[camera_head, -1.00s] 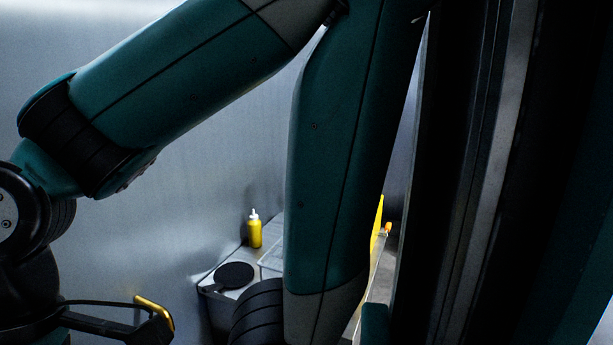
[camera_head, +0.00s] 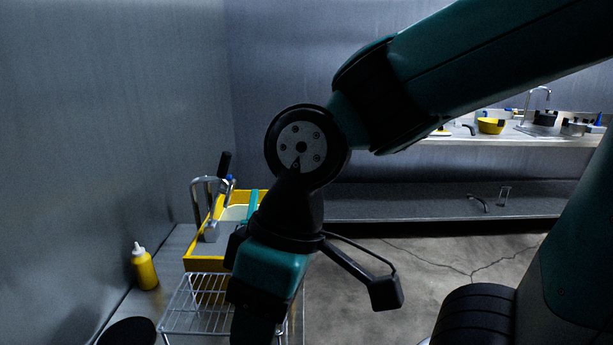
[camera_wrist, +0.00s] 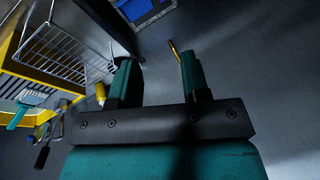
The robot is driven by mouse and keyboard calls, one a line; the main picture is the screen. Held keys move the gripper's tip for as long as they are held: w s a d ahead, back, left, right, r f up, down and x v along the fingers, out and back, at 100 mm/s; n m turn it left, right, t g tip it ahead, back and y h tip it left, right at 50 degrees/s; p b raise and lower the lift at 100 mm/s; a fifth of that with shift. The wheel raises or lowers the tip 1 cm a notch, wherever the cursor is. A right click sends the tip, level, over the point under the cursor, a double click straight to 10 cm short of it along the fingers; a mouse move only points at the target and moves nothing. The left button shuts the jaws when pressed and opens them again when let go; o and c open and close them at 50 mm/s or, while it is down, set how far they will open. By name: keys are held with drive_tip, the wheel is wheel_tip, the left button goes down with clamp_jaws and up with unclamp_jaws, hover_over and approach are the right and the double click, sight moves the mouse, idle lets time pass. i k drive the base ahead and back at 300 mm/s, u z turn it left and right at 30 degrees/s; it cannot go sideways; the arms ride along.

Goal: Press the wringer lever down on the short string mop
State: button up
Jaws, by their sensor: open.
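A yellow bucket-like box (camera_head: 199,262) stands at left in the head view, partly hidden by my arm. A black handle (camera_head: 224,165), which may be the wringer lever, rises upright above its back. A teal piece (camera_head: 253,205) and something pale lie at its top; I cannot clearly make out the string mop. In the wrist view the yellow box (camera_wrist: 10,48) is at the left edge, with a teal piece (camera_wrist: 19,116) and a black handle (camera_wrist: 42,157) lower down. My gripper (camera_wrist: 155,58) is open and empty, apart from these things. Its fingertips are hidden in the head view.
A wire rack (camera_head: 200,305) stands in front of the box, with a yellow squeeze bottle (camera_head: 144,268) to its left. A bent metal pipe (camera_head: 205,182) stands by the box. A blue crate (camera_wrist: 140,9) shows in the wrist view. Open floor (camera_head: 400,255) lies at right.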

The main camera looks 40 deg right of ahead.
sight(226, 156)
drive_tip(key=z, duration=0.85)
drive_tip(key=k, duration=1.25)
drive_tip(key=z, duration=0.85)
drive_tip(key=i, duration=1.2)
drive_tip(key=u, duration=0.55)
drive_tip(key=i, duration=0.65)
drive_tip(key=u, duration=1.15)
drive_tip(key=i, duration=0.5)
drive_tip(key=u, duration=0.55)
